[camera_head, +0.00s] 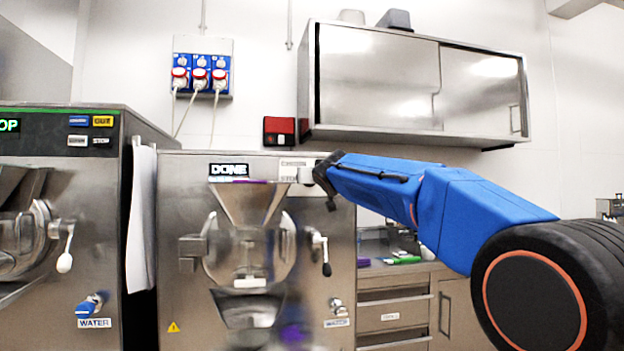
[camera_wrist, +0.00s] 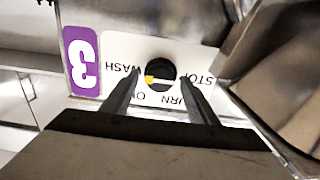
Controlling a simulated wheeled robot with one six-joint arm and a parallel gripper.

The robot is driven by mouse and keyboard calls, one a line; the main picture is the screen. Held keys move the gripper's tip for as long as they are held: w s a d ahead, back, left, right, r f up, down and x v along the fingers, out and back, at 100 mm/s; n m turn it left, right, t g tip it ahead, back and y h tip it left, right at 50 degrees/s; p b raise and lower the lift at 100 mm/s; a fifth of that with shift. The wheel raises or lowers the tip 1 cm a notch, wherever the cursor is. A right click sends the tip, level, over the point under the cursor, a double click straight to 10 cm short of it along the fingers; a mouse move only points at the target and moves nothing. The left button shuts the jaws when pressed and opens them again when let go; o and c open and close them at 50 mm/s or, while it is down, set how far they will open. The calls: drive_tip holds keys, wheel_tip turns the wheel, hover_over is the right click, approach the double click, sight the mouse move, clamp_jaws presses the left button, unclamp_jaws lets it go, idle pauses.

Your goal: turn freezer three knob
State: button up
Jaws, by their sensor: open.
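The freezer three knob (camera_wrist: 160,70) is a round black knob with a yellow mark in the wrist view. It sits on a white label plate reading WASH, STOP and TURN ON upside down. A purple plate with a white 3 (camera_wrist: 82,62) is beside it. My gripper (camera_wrist: 161,77) is open, with one finger on each side of the knob. I cannot tell whether the fingers touch it. In the head view my gripper (camera_head: 316,176) is at the upper right of the middle freezer's front (camera_head: 180,215), and the knob is hidden or too small to see.
The freezer's display (camera_head: 229,169) reads DONE above a steel hopper (camera_head: 247,203). A second freezer (camera_head: 60,285) stands at left. A wall cabinet (camera_head: 380,80) is above my arm, and a drawer counter (camera_head: 395,310) is behind at right.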

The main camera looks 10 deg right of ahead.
drive_tip(key=c, duration=1)
drive_tip(key=shift+c, duration=0.2)
drive_tip(key=shift+n, duration=0.4)
drive_tip(key=n, duration=3.5)
drive_tip(key=shift+f, duration=0.2)
